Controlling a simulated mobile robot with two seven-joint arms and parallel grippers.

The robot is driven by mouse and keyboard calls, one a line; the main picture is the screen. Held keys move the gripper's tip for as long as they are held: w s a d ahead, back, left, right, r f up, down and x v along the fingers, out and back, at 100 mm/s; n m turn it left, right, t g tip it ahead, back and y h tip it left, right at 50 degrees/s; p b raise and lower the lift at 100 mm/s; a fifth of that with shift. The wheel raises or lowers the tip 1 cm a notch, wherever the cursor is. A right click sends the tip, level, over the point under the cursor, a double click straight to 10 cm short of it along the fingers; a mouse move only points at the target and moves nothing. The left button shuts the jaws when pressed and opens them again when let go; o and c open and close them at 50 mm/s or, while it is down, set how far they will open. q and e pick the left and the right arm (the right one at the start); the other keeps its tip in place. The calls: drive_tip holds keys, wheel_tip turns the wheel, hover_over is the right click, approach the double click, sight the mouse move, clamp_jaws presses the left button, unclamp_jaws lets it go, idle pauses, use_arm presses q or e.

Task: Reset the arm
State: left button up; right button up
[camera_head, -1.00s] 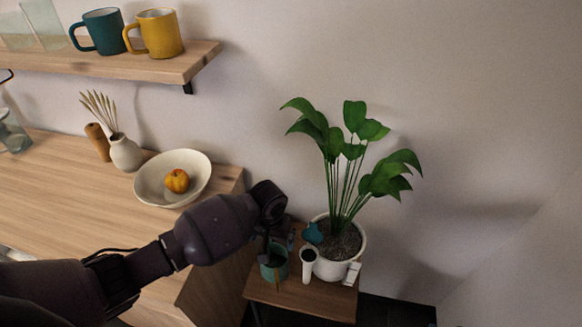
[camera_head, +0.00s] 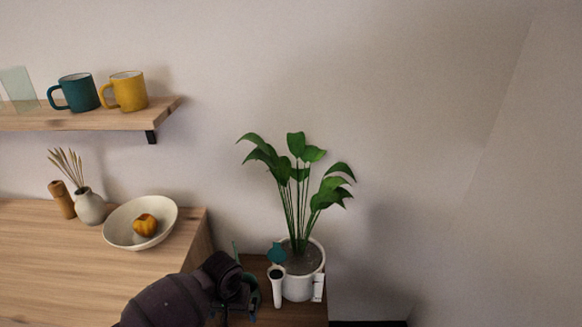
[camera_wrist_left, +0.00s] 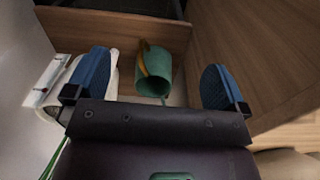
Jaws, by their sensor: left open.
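My left arm comes in from the bottom left in the head view. Its gripper (camera_head: 238,285) is over the small wooden table (camera_head: 295,316), left of the white plant pot (camera_head: 304,285). In the left wrist view the gripper (camera_wrist_left: 155,82) is open, with its blue finger pads wide apart. A green cup (camera_wrist_left: 153,84) with an orange-brown item in it shows between the fingers, apart from both pads. In the head view the gripper hides most of this cup. My right gripper is not in view.
A wooden counter (camera_head: 60,265) at the left holds a white bowl (camera_head: 120,233) with an orange fruit and a vase (camera_head: 90,207). A shelf (camera_head: 125,117) above holds a teal mug (camera_head: 78,92) and a yellow mug (camera_head: 128,91). The wall area at the right is clear.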

use_arm(q)
drive_tip(key=w+d+r+m+t+h, duration=0.5)
drive_tip(key=w+r+t, duration=0.2)
drive_tip(key=r+t, duration=0.25)
drive_tip(key=s+a+f+n+t+y, duration=0.1)
drive_tip(key=s+a+n+t+y, duration=0.3)
drive_tip(key=s+a, duration=1)
drive_tip(key=s+a+f+g+y, duration=0.1)
drive_tip(key=s+a+f, duration=0.3)
drive_tip(key=s+f, duration=0.3)
drive_tip(key=s, duration=0.4)
drive_tip(key=shift+n+g, duration=0.35)
drive_tip(key=shift+n, duration=0.05)
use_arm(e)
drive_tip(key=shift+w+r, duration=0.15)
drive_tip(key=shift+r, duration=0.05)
use_arm(q)
drive_tip(key=shift+s+a, duration=0.1)
